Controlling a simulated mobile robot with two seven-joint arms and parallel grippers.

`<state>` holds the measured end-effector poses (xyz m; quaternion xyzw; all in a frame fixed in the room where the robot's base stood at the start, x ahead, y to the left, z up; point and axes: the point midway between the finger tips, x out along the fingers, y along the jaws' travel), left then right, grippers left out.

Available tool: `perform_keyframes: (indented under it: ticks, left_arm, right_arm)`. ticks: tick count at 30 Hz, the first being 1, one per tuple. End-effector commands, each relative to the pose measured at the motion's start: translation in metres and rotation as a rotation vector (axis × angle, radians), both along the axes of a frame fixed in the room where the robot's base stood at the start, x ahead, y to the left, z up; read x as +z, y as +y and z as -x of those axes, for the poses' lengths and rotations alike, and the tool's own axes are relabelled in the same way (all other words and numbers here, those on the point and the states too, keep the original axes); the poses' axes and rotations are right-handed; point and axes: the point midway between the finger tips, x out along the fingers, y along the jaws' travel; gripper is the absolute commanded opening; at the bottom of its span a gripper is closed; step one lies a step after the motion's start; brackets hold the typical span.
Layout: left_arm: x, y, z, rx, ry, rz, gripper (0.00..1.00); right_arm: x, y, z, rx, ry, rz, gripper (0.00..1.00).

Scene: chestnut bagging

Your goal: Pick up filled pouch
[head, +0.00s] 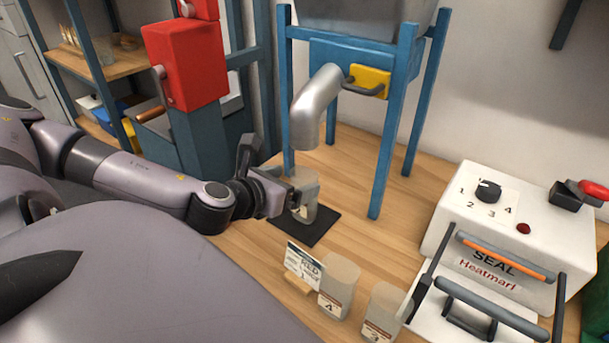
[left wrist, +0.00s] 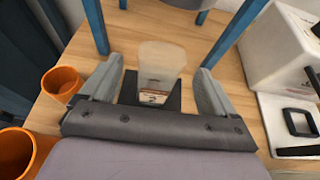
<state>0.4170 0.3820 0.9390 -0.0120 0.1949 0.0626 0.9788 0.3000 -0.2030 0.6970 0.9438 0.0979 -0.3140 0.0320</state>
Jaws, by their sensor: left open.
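A pale translucent pouch (head: 309,212) with a label low on its front stands upright on a dark mat (head: 321,229), below the outlet of a metal spout (head: 312,107). I cannot make out its contents. My left gripper (head: 289,195) is open at the pouch and partly covers it in the head view. In the left wrist view the pouch (left wrist: 161,62) stands between the two spread fingers of my left gripper (left wrist: 158,88), with gaps showing on both sides. My right gripper is out of view.
Two more labelled pouches (head: 338,287) (head: 382,312) stand nearer, beside a small sign (head: 303,265). Blue legs (head: 390,130) of the hopper stand rise behind the mat. A white heat sealer (head: 500,235) stands at right. Orange cups (left wrist: 61,83) show in the left wrist view.

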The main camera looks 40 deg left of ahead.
Motion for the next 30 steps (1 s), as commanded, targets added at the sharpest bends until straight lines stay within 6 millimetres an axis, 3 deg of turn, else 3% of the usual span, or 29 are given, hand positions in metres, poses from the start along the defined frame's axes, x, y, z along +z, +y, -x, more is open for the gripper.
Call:
perform_keyframes:
  ticks: [10, 22, 23, 29, 30]
  left_arm:
    - [-0.006, 0.003, -0.037, 0.002, -0.002, 0.003, 0.89]
    - [-0.010, 0.004, -0.044, 0.000, 0.001, 0.000, 0.89]
    - [-0.010, 0.004, -0.044, 0.000, 0.001, 0.000, 0.83]
    - [-0.010, 0.004, -0.044, 0.000, 0.001, 0.000, 0.18]
    - [-0.009, 0.004, -0.044, 0.000, 0.000, 0.000, 0.16]
  right_arm:
    - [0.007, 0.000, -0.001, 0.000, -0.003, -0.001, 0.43]
    - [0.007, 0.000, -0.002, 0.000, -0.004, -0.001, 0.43]
    - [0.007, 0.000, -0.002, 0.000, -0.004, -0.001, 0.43]
    - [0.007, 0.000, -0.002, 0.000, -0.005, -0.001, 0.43]
    - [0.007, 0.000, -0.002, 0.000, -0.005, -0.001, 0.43]
